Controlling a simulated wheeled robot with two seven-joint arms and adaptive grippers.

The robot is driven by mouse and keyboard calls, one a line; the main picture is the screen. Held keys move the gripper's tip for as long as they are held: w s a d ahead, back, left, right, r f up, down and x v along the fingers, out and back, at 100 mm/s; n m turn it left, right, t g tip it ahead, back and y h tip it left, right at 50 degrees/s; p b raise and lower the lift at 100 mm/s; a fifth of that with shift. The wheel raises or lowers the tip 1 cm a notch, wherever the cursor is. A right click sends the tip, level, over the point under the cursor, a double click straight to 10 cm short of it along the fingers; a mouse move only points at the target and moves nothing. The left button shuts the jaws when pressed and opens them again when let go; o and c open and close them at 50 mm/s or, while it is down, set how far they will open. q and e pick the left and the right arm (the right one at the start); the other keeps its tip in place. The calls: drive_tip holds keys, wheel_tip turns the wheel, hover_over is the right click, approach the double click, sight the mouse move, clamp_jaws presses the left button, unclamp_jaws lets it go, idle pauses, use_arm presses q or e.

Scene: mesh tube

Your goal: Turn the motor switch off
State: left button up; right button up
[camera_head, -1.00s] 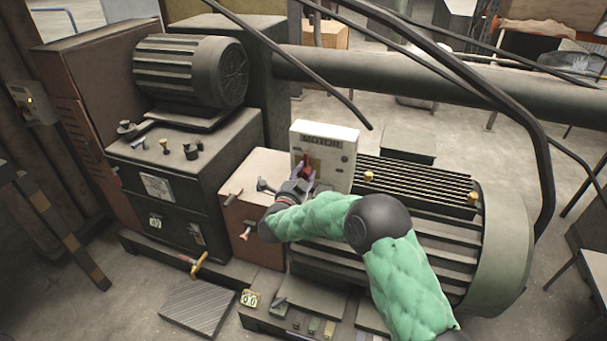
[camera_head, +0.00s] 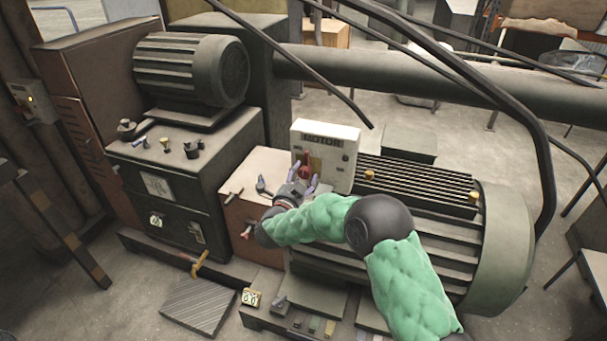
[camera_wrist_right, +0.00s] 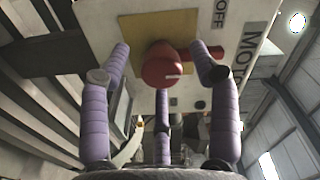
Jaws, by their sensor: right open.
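The motor switch box (camera_head: 343,151) is a white panel labelled MOTOR, upright beside the large finned motor. Its red switch handle (camera_head: 304,167) sits on a yellow plate. In the right wrist view the red knob (camera_wrist_right: 162,70) is close, with its handle pointing toward the panel's MOTOR lettering; the word OFF shows above it to the right. My right gripper (camera_head: 301,186) is just in front of and below the switch. Its purple fingers (camera_wrist_right: 160,85) are open and spread around the knob, with nothing held. I cannot tell whether any finger touches it. My left gripper is not in view.
The large grey motor (camera_head: 430,239) stands right of the box, under my right arm. A black cabinet with knobs (camera_head: 176,190) and a smaller motor (camera_head: 190,72) stand left. Thick pipes and cables (camera_head: 440,83) cross behind and above.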

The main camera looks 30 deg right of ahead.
drive_tip(key=v, duration=1)
